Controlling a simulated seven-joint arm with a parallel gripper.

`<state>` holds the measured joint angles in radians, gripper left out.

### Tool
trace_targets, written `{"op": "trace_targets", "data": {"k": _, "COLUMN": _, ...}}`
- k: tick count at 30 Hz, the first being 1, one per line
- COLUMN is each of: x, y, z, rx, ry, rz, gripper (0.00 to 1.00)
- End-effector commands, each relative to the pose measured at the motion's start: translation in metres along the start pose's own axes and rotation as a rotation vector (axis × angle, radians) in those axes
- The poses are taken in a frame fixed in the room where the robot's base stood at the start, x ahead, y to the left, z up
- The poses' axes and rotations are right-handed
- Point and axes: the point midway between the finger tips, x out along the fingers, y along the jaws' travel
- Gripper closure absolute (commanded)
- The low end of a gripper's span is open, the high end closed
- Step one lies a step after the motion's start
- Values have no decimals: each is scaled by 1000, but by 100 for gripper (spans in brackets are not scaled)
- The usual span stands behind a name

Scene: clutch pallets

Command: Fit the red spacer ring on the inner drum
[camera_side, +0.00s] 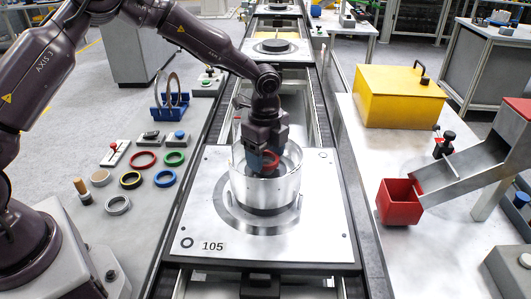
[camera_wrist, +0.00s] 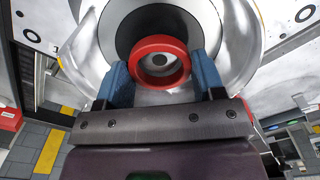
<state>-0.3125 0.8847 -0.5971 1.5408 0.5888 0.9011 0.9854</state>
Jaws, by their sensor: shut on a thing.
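My gripper (camera_side: 262,158) reaches down into the open top of a shiny metal drum (camera_side: 262,190) on the pallet marked 105. In the wrist view its two blue fingers (camera_wrist: 160,66) are shut on a red ring (camera_wrist: 160,42), one finger on each side. The ring shows as a small red patch in the side view (camera_side: 270,160). Through the ring I see a grey round face with a dark centre, inside a dark annular area (camera_wrist: 125,38). Whether the ring touches the inner drum I cannot tell. Another red ring (camera_side: 143,159) lies on the left table.
Green, blue, black-yellow and grey rings lie on the left table (camera_side: 120,240), near a blue rack (camera_side: 170,111). At the right are a yellow box (camera_side: 400,95), a red bin (camera_side: 399,203) and a metal chute (camera_side: 465,165). The drum wall surrounds my fingers closely.

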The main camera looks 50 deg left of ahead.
Motion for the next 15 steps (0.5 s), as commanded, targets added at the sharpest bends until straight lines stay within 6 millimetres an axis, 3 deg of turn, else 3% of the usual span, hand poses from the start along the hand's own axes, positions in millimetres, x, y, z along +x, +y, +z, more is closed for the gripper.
{"op": "trace_targets", "data": {"k": 14, "x": 12, "y": 0, "z": 0, "rx": 0, "ry": 0, "rz": 0, "gripper": 60}}
{"op": "trace_targets", "data": {"k": 15, "x": 12, "y": 0, "z": 0, "rx": 0, "ry": 0, "rz": 0, "gripper": 35}}
